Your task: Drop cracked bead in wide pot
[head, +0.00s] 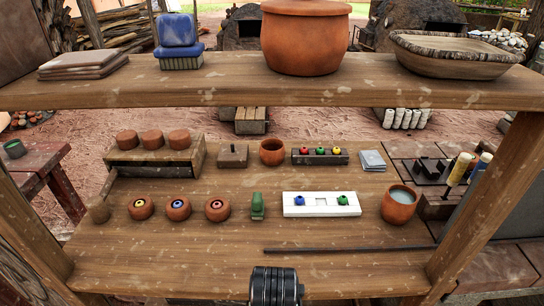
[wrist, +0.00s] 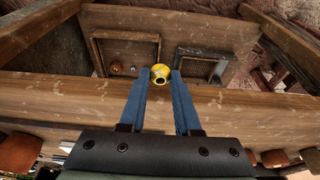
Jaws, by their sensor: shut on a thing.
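In the wrist view my gripper (wrist: 160,80) has its two blue fingers closed on a small yellow bead (wrist: 160,72) with a dark hole, held at the fingertips. I cannot make out a crack in it. In the head view I cannot tell for sure which vessel is the wide pot. A large round terracotta pot (head: 306,38) and a wide shallow basin (head: 450,58) stand on the upper shelf. A small terracotta pot (head: 272,152) and a pot with pale contents (head: 398,205) stand on the lower board. The fingers do not show in the head view.
In the wrist view a left tray (wrist: 93,55) holds two small round things, and a right tray (wrist: 180,62) looks empty. In the head view the upper shelf (head: 210,90) spans above the lower board. A white bead rack (head: 320,211) and a dark rod (head: 350,250) lie on the lower board.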

